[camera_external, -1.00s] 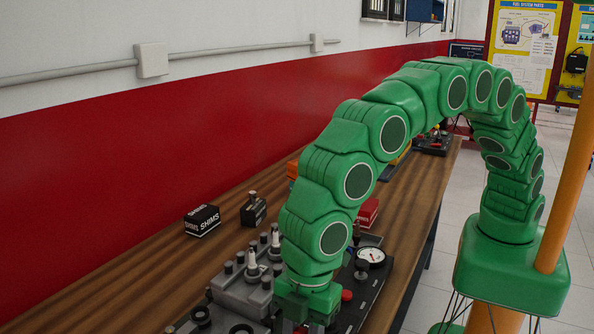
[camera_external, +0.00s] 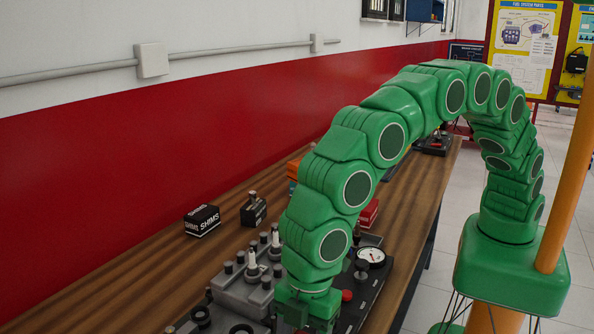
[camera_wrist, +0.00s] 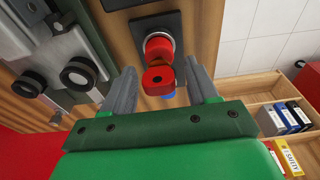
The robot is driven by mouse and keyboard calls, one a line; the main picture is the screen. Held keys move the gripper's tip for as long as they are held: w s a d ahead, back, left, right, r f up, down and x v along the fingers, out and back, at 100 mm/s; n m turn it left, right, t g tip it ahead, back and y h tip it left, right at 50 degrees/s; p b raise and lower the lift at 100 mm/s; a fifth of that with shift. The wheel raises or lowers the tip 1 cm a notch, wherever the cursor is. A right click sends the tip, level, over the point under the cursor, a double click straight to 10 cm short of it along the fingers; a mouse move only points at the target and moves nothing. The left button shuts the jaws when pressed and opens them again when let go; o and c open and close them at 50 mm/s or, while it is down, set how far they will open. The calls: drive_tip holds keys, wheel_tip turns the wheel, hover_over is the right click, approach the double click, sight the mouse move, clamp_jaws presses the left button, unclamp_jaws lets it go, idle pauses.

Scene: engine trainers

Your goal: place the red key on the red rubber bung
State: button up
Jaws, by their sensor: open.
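In the wrist view the red key (camera_wrist: 158,81), with a dark hole in its head, lies between the two grey fingers of my gripper (camera_wrist: 162,72). The fingers are open, with a gap on each side of the key. Directly above it in the picture is the round red rubber bung (camera_wrist: 158,47) in a dark square plate. The key overlaps the bung's lower edge; I cannot tell whether they touch. In the external view my gripper is low at the bottom edge, mostly hidden by my wrist, and the key cannot be made out.
Grey engine parts (camera_external: 245,288) stand left of my wrist. A dark panel with a white gauge (camera_external: 371,256) and a red knob (camera_external: 346,295) is to the right. A blue piece (camera_wrist: 168,95) shows below the key. A SHIMS box (camera_external: 203,220) stands farther left on the wooden bench.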

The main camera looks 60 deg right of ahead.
wheel_tip(320, 180, up, 12)
drive_tip(key=d, duration=0.1)
drive_tip(key=shift+d, duration=0.4)
drive_tip(key=w+d+r+m, duration=0.2)
drive_tip(key=w+d, duration=0.2)
drive_tip(key=d, duration=0.6)
drive_tip(key=w+d+r+m, duration=0.25)
drive_tip(key=w+d, duration=0.25)
drive_tip(key=d, duration=0.4)
drive_tip(key=d+r+m+h, duration=0.1)
drive_tip(key=d+m, duration=0.1)
drive_tip(key=d, duration=0.8)
drive_tip(key=d+r+m+h, duration=0.1)
drive_tip(key=d+r+m, duration=0.1)
drive_tip(key=d, duration=0.9)
drive_tip(key=s+d+m, duration=0.2)
drive_tip(key=s+d, duration=0.2)
drive_tip(key=d, duration=0.4)
drive_tip(key=s+d+m, duration=0.3)
drive_tip(key=s+d, duration=0.1)
drive_tip(key=d, duration=0.4)
drive_tip(key=s+d+f+m+g, duration=0.1)
drive_tip(key=s+d+f+m, duration=0.1)
drive_tip(key=s+d, duration=0.3)
drive_tip(key=s+d+f+m, duration=0.2)
drive_tip(key=s+d, duration=0.3)
drive_tip(key=s, duration=0.5)
drive_tip(key=shift+s+d+f+g, duration=0.25)
drive_tip(key=shift+d+g, duration=0.15)
